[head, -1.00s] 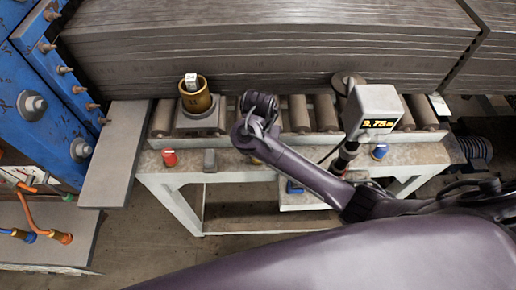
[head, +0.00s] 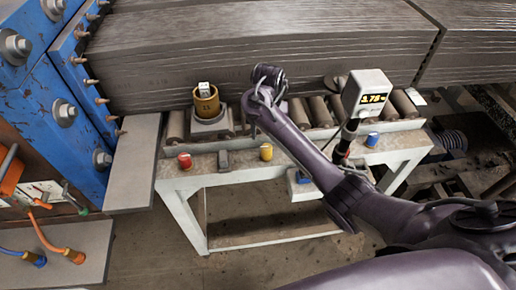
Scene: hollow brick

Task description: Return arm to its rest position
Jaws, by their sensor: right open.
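My right arm (head: 305,150) reaches in from the lower right, over the roller bench. My right gripper (head: 268,84) is at its far end, above the rollers and to the right of the brass cup; it is small and partly hidden by the arm, and nothing shows in it. The brass cup (head: 207,107) stands on a grey scale (head: 211,128), with a small white block (head: 204,89) in its top. My left gripper is not in view.
A grey display (head: 366,91) stands on a post at the bench's right. Red (head: 184,161), yellow (head: 266,152) and blue (head: 372,140) pieces sit along the bench's front edge (head: 225,176). Stacked grey slabs (head: 250,45) fill the back. Blue machinery (head: 75,95) stands left.

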